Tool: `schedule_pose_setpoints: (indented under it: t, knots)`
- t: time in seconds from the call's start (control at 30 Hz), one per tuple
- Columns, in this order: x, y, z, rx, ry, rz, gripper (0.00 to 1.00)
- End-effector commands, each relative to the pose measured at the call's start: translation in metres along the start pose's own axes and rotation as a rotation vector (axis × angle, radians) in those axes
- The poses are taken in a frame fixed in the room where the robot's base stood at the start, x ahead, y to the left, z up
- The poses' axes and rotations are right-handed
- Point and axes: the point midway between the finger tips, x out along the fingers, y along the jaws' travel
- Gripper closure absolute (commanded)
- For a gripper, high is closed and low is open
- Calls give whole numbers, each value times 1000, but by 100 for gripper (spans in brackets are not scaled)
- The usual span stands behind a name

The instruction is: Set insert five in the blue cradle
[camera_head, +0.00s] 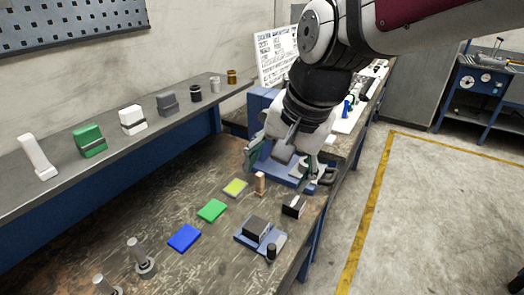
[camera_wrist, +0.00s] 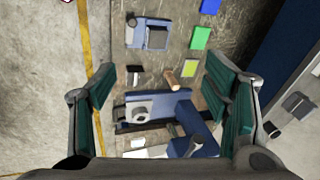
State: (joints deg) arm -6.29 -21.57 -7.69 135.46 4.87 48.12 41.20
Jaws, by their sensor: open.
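No number is readable, so I cannot tell which piece is insert five. A blue stand (camera_head: 264,103) with a low base stands at the back of the bench, partly hidden by my gripper; in the wrist view its blue body (camera_wrist: 180,108) carries a grey ring. A blue-grey tray (camera_head: 244,238) nearer the front holds a dark block (camera_head: 256,227) and a black knob. I cannot tell which of these is the cradle. My gripper (camera_head: 281,168) is open and empty above the stand. A wooden peg (camera_head: 260,183) stands upright near it, and a black-and-white block (camera_head: 293,206) lies to its right.
Blue (camera_head: 184,238), green (camera_head: 212,211) and yellow-green (camera_head: 235,188) pads lie in a row on the bench. Metal posts (camera_head: 141,258) stand front left. A raised shelf (camera_head: 65,180) behind holds several blocks and cylinders. Worn bench top is bare between the pads and the tray.

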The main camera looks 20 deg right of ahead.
Motion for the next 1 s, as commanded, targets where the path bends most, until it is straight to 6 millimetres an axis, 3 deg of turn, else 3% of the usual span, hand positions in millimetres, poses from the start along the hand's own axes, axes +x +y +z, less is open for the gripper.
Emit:
schedule_pose_setpoints:
  t: [0.03,0.2,0.4,1.0]
  knots:
    - [-14,8,8,-126,34,-17,30]
    - [-40,32,29,-522,132,-10,30]
    - [-52,47,42,-774,195,26,30]
    - [-53,49,44,-813,202,33,30]
